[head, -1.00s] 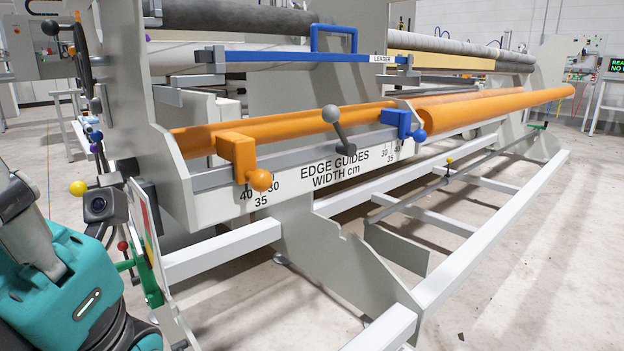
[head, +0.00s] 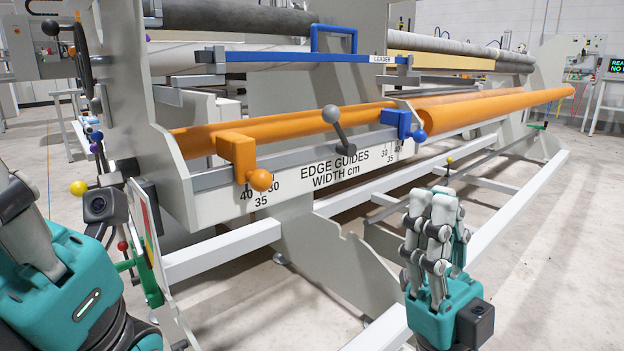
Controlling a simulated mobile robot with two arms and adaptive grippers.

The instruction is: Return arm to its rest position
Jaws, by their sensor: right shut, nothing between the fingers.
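My right gripper (head: 434,208) is in the lower right of the head view, fingers pointing up. Its grey fingers are closed together with nothing between them. It shows in front of the gantry's lower white frame rails and seems clear of the machine. My left arm's teal part and a grey finger-like link (head: 28,235) show at the lower left edge. The left fingertips are cut off by the frame, so the jaw state does not show.
The gantry carries an orange roller (head: 490,105), an orange edge guide (head: 238,155), a blue edge guide (head: 397,122) and a grey-knobbed lever (head: 338,130). A yellow knob (head: 78,188) sits near my left arm. Open floor (head: 570,260) lies at the right.

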